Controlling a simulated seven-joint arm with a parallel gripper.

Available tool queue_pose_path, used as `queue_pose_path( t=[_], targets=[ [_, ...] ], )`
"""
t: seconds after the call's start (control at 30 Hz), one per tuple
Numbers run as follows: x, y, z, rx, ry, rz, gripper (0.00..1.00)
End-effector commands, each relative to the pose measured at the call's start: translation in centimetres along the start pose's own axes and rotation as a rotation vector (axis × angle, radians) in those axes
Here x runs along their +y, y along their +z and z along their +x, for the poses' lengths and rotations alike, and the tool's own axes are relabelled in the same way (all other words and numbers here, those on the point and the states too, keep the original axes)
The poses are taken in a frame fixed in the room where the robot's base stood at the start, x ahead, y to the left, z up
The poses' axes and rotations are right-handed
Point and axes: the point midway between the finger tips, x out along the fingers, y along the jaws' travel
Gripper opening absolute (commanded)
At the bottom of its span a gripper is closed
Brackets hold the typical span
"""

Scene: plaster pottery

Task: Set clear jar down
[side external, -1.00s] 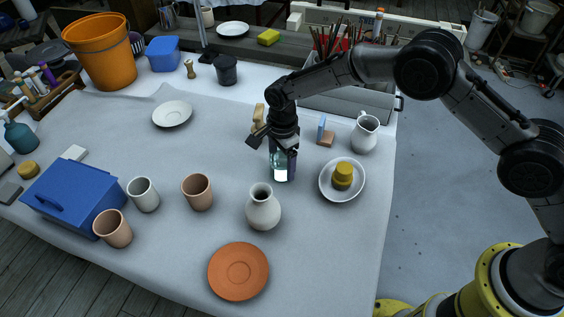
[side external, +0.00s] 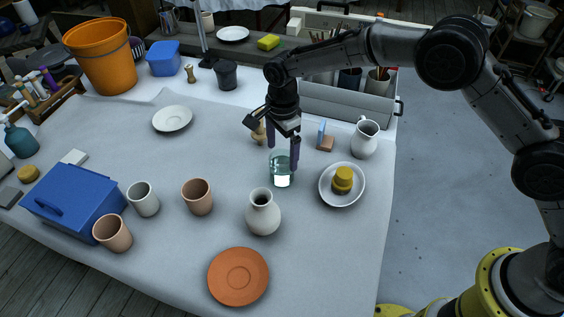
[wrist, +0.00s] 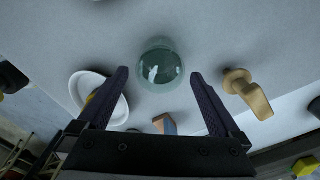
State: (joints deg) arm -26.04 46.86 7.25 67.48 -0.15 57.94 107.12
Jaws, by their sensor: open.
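The clear jar (side external: 281,169) is greenish glass with a white patch low on its side. It stands upright on the pale table cloth, behind the white vase. My gripper (side external: 283,151) is open above and just behind the jar, its dark fingers pointing down and spread apart. In the wrist view the jar (wrist: 160,68) lies beyond the fingertips, centred between them, and the fingers of my gripper (wrist: 158,78) hold nothing. In the side view a finger overlaps the jar's top right, and I cannot tell whether it touches.
A white vase (side external: 263,215) stands close in front of the jar. To the right is a white bowl (side external: 328,197) with a yellow object in it. A wooden piece (side external: 259,132) and a white pitcher (side external: 364,138) are behind. The cloth left of the jar is clear.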

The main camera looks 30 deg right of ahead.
Motion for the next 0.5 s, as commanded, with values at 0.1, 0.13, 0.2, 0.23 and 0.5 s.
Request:
queue_pose_path(
  t=[0.1, 0.13, 0.2, 0.23, 0.5],
  targets=[
    [-0.1, 0.0, -2.4, -0.001, -0.003, 0.000, 1.00],
    [-0.1, 0.0, -2.8, -0.001, -0.003, 0.000, 1.00],
    [0.0, 0.0, -3.8, -0.001, -0.002, 0.000, 1.00],
    [-0.1, 0.0, -4.1, -0.001, -0.002, 0.000, 1.00],
    [0.0, 0.0, -5.3, 0.000, 0.000, 0.000, 1.00]
  ],
)
